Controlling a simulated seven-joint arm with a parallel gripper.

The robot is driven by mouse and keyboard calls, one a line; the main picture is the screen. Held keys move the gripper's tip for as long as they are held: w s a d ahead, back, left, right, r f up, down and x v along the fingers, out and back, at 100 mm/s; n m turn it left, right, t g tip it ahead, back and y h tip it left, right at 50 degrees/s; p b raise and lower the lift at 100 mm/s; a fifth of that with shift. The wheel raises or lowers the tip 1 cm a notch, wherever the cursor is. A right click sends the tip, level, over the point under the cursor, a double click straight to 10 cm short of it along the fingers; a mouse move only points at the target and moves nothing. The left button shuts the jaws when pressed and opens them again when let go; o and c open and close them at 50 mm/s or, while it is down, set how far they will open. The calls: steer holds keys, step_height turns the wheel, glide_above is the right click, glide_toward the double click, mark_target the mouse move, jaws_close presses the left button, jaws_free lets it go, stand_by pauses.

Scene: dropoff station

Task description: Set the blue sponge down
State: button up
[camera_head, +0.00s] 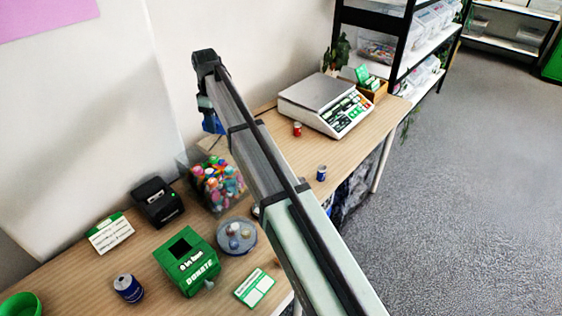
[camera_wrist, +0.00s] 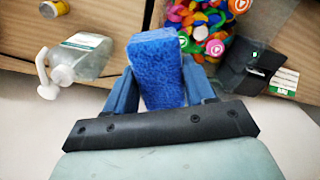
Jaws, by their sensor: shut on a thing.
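The blue sponge (camera_wrist: 157,72) is held between the two fingers of my gripper (camera_wrist: 161,88) in the wrist view. In the head view my gripper (camera_head: 211,122) is at the far end of my arm, above the back of the wooden table near the wall. Only a bit of blue shows there, and I cannot tell sponge from fingers. The gripper is shut on the sponge, which appears raised above the table.
A clear bin of colourful caps (camera_head: 218,182) stands close to my gripper. A black printer (camera_head: 158,202), green donation box (camera_head: 187,262), scale (camera_head: 325,103), red can (camera_head: 297,129) and blue cans (camera_head: 128,288) stand on the table (camera_head: 75,262).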

steer(key=w+d+m, duration=0.2)
steer(key=w+d, duration=0.1)
steer(key=d, duration=0.8)
steer(key=w+d+m, duration=0.3)
steer(key=w+d, duration=0.1)
steer(key=d, duration=0.7)
steer(key=shift+s+f, duration=0.1)
steer(key=shift+f, duration=10.4)
steer(key=o, duration=1)
steer(key=shift+f, duration=0.15)
step_height(320, 180, up, 12)
steer(key=shift+r, duration=0.15)
